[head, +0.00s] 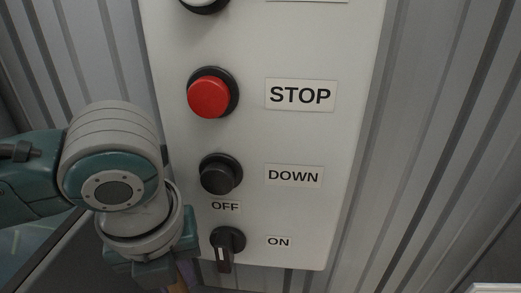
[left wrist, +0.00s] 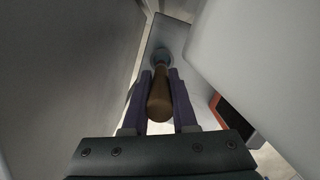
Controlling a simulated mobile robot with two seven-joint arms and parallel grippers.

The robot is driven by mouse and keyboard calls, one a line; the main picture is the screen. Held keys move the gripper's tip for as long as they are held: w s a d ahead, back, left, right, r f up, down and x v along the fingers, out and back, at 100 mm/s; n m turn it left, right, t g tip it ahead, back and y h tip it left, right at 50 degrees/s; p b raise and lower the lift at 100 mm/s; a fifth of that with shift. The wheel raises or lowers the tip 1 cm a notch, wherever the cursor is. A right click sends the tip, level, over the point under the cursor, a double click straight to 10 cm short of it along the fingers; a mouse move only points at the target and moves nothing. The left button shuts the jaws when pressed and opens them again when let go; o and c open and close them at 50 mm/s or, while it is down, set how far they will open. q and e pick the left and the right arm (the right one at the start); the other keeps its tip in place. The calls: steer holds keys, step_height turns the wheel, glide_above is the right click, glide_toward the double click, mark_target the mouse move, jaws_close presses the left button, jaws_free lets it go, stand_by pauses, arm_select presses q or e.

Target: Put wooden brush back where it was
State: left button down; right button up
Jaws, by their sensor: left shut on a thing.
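In the left wrist view, a wooden brush (left wrist: 159,100) has a brown, rounded handle that points towards the camera. A grey-blue round part shows at its far end. My left gripper (left wrist: 160,74) is shut on the brush, with one purple finger on each side of the handle. In the head view, my left gripper (head: 180,277) hangs at the bottom edge, beside the lower left of the control panel. Only a sliver of brown handle shows there. My right gripper is in neither view.
A pale control panel (head: 300,210) fills the middle of the head view, with a red STOP button (head: 209,97), a black DOWN button (head: 219,175) and an OFF/ON switch (head: 225,243). Corrugated metal walls stand behind it. In the left wrist view, a grey surface (left wrist: 170,32) lies beyond the brush.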

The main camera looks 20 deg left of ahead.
arm_select(q)
steer(key=f, duration=0.3)
steer(key=f+b, duration=0.1)
steer(key=f, duration=0.2)
steer(key=shift+w+a+f, duration=0.15)
steer(key=shift+w+f, duration=0.05)
steer(key=shift+w+a+f, duration=0.1)
steer(key=shift+w+f, duration=0.1)
steer(key=shift+f, duration=0.1)
steer(key=c, duration=0.7)
jaws_free()
steer(key=r+p, duration=0.1)
steer(key=r, duration=0.3)
steer(key=s+d+r+p, duration=0.1)
steer(key=r, duration=0.7)
steer(key=shift+s+d+p, duration=0.2)
steer(key=shift+s+p, duration=0.2)
steer(key=shift+f, duration=0.1)
